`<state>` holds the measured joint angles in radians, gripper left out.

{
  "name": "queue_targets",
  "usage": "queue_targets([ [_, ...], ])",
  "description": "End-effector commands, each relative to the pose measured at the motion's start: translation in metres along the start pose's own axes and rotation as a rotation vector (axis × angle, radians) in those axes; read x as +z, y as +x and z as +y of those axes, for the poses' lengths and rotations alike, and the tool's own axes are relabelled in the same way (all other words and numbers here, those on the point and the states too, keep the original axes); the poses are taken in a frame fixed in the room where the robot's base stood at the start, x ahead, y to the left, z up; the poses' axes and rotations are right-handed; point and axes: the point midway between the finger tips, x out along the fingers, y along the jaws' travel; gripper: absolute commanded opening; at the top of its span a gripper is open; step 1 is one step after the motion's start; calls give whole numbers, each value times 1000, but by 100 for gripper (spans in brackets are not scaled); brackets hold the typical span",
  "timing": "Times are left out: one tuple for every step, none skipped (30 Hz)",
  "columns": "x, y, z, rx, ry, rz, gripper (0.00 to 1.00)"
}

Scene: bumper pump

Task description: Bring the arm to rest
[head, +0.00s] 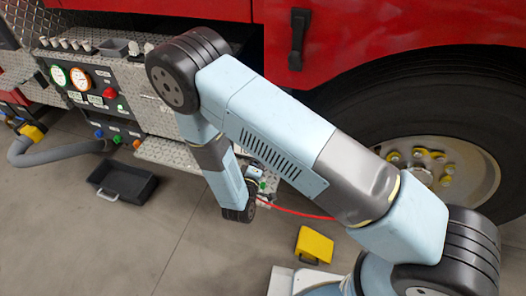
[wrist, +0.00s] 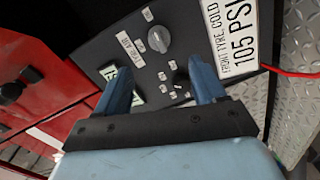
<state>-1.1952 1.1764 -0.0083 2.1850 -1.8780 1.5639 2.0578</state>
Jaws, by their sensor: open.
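My arm reaches from the lower right of the head view, up over an elbow and down beside the truck's step. My gripper (wrist: 161,80) shows in the wrist view with its two blue fingers apart and nothing between them. Behind the fingers is a dark control panel (wrist: 185,62) with a knob (wrist: 159,39), a second smaller dial, a small display and a "TYRE AIR" label. I cannot tell whether the fingers touch the panel. In the head view the gripper is hidden by my own arm.
A "105 PSI" plate (wrist: 232,35) and a red hose (wrist: 292,72) are right of the panel. The head view shows a big tyre (head: 445,105), a yellow block (head: 314,246), a black tray (head: 122,181) and a gauge panel (head: 92,84). Floor at lower left is clear.

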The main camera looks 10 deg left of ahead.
Motion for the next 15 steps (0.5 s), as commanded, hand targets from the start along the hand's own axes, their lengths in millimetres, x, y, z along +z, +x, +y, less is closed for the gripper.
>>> queue_targets([
  [0, -4, 0, 0, 0, 0, 70],
  [0, -5, 0, 0, 0, 0, 70],
  [0, -6, 0, 0, 0, 0, 70],
  [0, -7, 0, 0, 0, 0, 70],
  [0, -7, 0, 1, 0, 0, 70],
  [0, -8, 0, 1, 0, 0, 70],
  [0, -8, 0, 1, 0, 0, 70],
  [0, -8, 0, 1, 0, 0, 70],
  [0, -8, 0, 1, 0, 0, 70],
  [0, -8, 0, 1, 0, 0, 70],
  [0, -8, 0, 1, 0, 0, 70],
  [0, -8, 0, 1, 0, 0, 70],
  [0, -8, 0, 1, 0, 0, 70],
  [0, -7, 0, 1, 0, 0, 70],
  [0, -7, 0, 1, 0, 0, 70],
])
